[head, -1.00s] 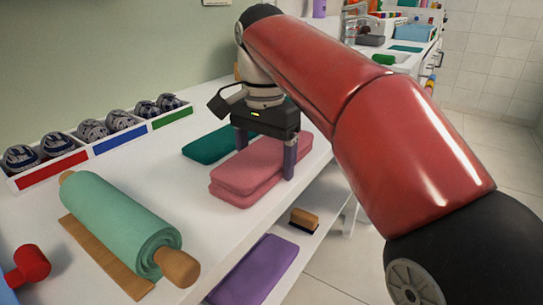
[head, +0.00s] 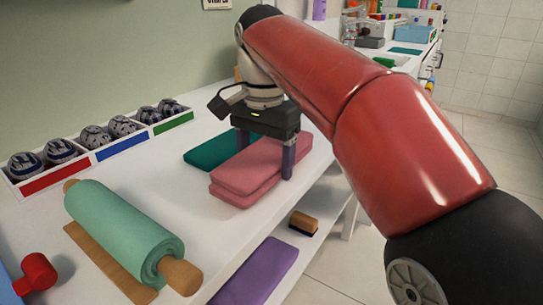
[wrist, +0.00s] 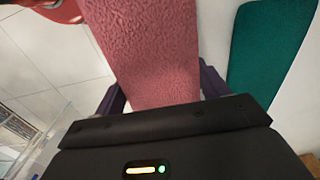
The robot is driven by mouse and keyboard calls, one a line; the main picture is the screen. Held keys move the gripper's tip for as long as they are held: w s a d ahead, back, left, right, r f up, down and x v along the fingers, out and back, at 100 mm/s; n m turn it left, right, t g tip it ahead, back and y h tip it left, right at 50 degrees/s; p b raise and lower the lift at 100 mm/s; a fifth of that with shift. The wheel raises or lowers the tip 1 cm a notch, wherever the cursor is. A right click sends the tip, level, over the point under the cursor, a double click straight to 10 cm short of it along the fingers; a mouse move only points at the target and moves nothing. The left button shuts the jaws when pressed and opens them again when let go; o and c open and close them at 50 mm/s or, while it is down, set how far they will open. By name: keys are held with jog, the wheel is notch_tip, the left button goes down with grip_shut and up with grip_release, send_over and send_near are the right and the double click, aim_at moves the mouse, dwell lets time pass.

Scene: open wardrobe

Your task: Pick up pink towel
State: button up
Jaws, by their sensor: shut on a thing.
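Pink towels (head: 232,178) lie folded in a stack of two on the white counter. My gripper (head: 266,152) points down over the far end of the stack, with one dark finger on each side. It is shut on the pink towel. In the wrist view, pink cloth (wrist: 150,50) fills the space between the fingers of my gripper (wrist: 162,92). I cannot tell whether the fingers hold only the top towel or both. The stack still appears to rest on the counter.
A dark green towel (head: 207,151) lies just behind the pink stack. A mint roll (head: 122,230) lies at front left, with a row of ball-filled bins (head: 55,182) behind it. A lower shelf holds a purple towel (head: 258,272) and a brush (head: 303,222).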

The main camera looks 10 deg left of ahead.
jog(key=shift+r+p, duration=1.6)
jog(key=shift+r, duration=1.15)
